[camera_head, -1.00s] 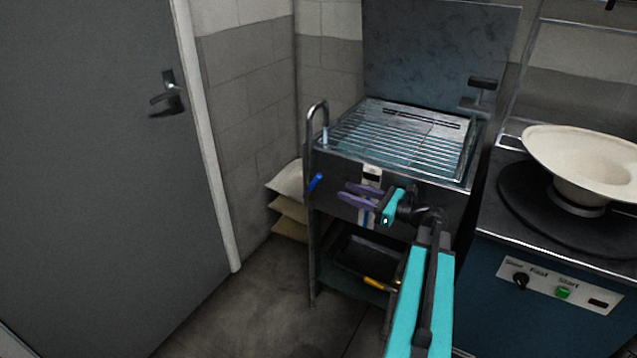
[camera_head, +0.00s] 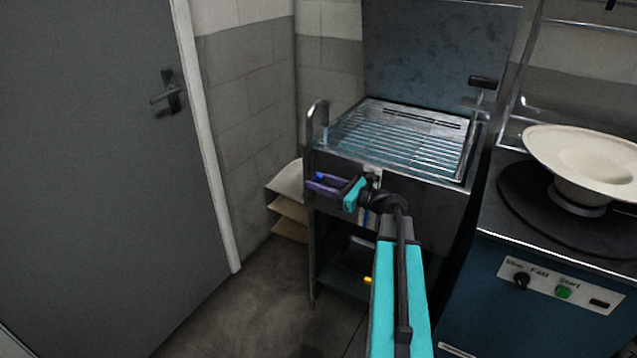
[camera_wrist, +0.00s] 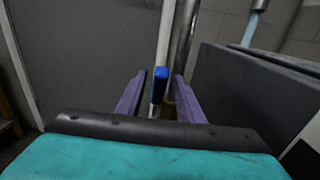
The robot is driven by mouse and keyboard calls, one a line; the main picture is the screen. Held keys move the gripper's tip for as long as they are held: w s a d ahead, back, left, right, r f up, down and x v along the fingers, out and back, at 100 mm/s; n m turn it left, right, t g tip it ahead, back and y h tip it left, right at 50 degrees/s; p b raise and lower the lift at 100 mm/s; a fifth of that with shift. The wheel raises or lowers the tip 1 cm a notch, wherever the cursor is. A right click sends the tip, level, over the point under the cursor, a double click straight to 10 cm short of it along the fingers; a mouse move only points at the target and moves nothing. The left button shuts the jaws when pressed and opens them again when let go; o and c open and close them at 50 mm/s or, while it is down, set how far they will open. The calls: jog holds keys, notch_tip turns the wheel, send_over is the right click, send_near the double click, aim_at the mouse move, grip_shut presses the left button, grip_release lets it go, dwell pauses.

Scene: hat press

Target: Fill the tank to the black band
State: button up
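The tank (camera_head: 345,160) is a metal basin with a wire rack over it. A bent metal spout (camera_head: 312,112) stands at its left corner; a pale blue streak like water shows below the spout's mouth, also in the wrist view (camera_wrist: 252,28). A blue-tipped lever (camera_head: 320,177) is on the left front of the tank. My gripper (camera_head: 320,184) is at this lever. In the wrist view, the blue tip (camera_wrist: 160,77) sits between the two purple fingers, with gaps on both sides. The front gauge (camera_head: 365,218) is mostly hidden by my gripper; I cannot make out the black band.
A raised dark lid (camera_head: 440,55) stands behind the tank. On the right is a teal machine (camera_head: 500,310) with knobs and a pale hat (camera_head: 565,150).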

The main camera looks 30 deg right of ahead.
grip_shut()
dwell(0.5)
